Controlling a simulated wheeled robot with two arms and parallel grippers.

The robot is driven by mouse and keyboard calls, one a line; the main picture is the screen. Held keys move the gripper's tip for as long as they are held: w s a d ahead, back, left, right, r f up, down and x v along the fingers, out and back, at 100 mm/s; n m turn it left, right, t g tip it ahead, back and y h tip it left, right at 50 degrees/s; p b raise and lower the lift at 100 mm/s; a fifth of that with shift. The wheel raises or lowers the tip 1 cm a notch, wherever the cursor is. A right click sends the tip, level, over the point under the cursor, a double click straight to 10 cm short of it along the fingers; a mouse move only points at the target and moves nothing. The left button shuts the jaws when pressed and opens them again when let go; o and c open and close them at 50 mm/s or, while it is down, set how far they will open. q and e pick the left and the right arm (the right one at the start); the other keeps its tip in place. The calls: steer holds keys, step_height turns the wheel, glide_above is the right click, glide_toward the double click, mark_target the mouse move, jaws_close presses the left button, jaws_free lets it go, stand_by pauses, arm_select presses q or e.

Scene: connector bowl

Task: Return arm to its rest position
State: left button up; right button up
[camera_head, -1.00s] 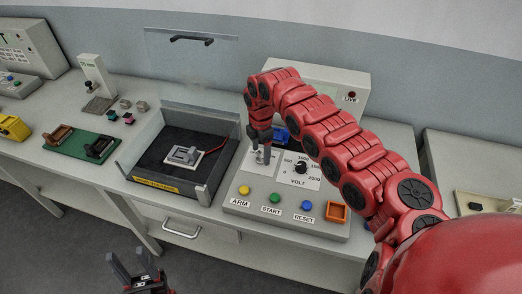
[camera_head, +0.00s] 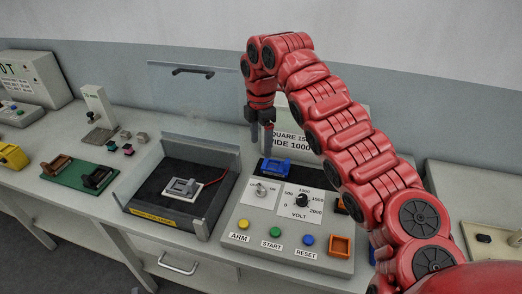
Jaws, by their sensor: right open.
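My right arm (camera_head: 345,140), red and jointed, comes in from the lower right and arches over the right side of the control panel (camera_head: 228,222). My right gripper (camera_head: 261,130) hangs from its end, pointing down, above the back of the panel near the blue connector piece (camera_head: 275,167). It is raised clear of the panel's switch (camera_head: 261,190) and looks empty. The panel has a volt knob (camera_head: 302,200), a yellow button (camera_head: 243,224), a green button (camera_head: 275,232), a blue button (camera_head: 308,240) and an orange socket (camera_head: 340,246). My left gripper is out of view.
A tray with a raised clear lid (camera_head: 200,90) stands left of the panel and holds a grey fixture (camera_head: 181,188). A green board (camera_head: 78,175) with connectors lies further left. A label box (camera_head: 290,140) stands behind my right arm.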

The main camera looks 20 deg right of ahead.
steer(key=shift+r, duration=0.3)
